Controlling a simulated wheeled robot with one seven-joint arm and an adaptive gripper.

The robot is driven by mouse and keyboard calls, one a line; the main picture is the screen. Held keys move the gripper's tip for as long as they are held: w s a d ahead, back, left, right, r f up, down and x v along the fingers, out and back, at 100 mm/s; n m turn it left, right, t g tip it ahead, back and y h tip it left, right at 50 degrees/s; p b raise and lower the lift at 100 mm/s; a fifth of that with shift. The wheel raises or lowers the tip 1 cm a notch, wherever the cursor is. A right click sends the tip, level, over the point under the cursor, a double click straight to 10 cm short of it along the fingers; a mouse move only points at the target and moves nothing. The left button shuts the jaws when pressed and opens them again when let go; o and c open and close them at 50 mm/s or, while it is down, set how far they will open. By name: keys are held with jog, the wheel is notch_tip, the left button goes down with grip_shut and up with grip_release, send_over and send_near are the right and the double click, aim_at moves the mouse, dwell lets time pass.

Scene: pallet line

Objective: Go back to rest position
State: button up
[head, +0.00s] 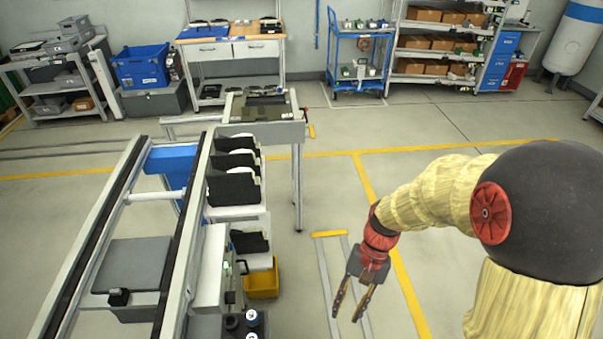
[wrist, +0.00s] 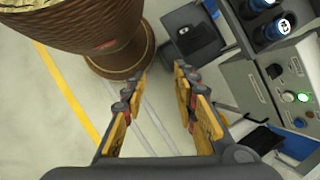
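My gripper (head: 352,302) hangs over open floor to the right of the conveyor line in the head view, pointing down. In the wrist view my gripper (wrist: 158,108) shows its two yellow-padded fingers apart, with only floor between them. It is open and empty. My arm is bent at the right side of the head view.
The conveyor (head: 118,220) and a control box (wrist: 270,95) with a green-lit button stand to the left in the head view. A yellow bin (head: 262,282) sits beneath. A blue cart (head: 357,60) and shelves stand far back. Floor around the gripper is clear.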

jog(key=s+d+r+n+t+h, duration=0.1)
jog(key=s+d+r+t, duration=0.1)
jog(key=r, duration=0.5)
jog(key=s+d+r+n+t+h, duration=0.1)
jog(key=s+d+r+t, duration=0.1)
jog(key=r, duration=0.6)
jog(key=s+d+r+n+t+h, duration=0.1)
jog(key=d+r+n+t, duration=0.1)
jog(key=r+t, duration=0.4)
notch_tip(320, 180, up, 2)
jog(key=shift+s+d+r, duration=0.15)
jog(key=shift+s+d, duration=0.25)
jog(key=shift+d, duration=0.25)
jog(key=shift+a, duration=0.1)
